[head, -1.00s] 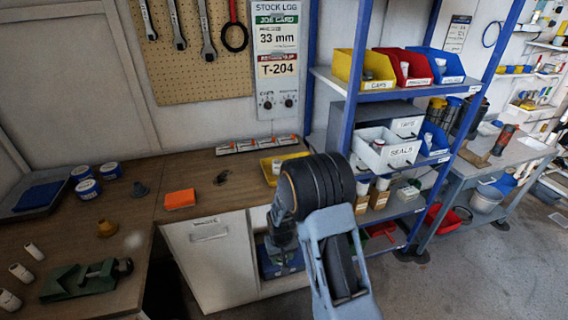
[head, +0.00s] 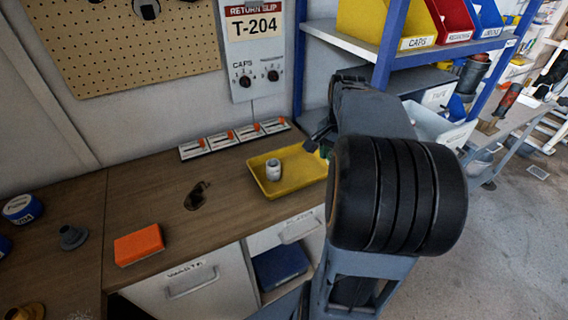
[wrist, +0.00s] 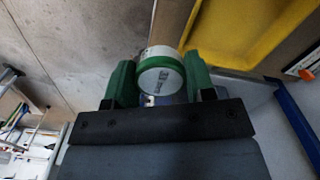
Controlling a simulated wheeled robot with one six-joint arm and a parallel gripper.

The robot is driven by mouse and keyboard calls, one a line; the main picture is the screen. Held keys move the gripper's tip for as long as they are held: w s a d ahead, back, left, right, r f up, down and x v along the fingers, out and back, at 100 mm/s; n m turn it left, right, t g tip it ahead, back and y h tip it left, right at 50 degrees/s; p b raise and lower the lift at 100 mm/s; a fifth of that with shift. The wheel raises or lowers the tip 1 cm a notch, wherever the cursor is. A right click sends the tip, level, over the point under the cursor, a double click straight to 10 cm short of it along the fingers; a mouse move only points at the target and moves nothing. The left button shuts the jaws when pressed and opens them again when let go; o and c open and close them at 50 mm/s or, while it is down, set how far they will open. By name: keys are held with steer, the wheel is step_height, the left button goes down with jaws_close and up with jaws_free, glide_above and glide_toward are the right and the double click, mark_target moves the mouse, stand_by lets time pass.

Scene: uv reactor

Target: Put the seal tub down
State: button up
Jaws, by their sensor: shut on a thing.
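The seal tub (wrist: 160,76) shows in the wrist view as a small round tub with a green band and a pale labelled end. My gripper (wrist: 160,84) is shut on it, with one green finger on each side. In the head view my gripper (head: 322,143) is by the right end of the wooden bench, near the right edge of the yellow tray; my arm hides most of it and the tub there. I cannot tell the tub's height above the bench.
The yellow tray (head: 262,184) holds a white cup-like tub (head: 273,170). Slide switches (head: 235,138) line the wall behind. The blue-posted shelf (head: 392,45) stands right.

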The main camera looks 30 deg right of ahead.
steer(key=p, duration=0.1)
glide_toward(298, 168)
steer(key=s+r, duration=0.2)
steer(key=s, duration=0.2)
steer(key=w+f, duration=0.1)
steer(key=f, duration=0.1)
steer(key=w+f, duration=0.1)
steer(key=f, duration=0.1)
steer(key=shift+w+d+p, duration=0.1)
steer(key=shift+w+p, duration=0.05)
steer(key=shift+p, duration=0.15)
steer(key=shift+w+f, duration=0.55)
steer(key=shift+f, duration=0.2)
steer(key=shift+w+f, duration=0.2)
steer(key=shift+f, duration=1.6)
steer(key=shift+f, duration=0.15)
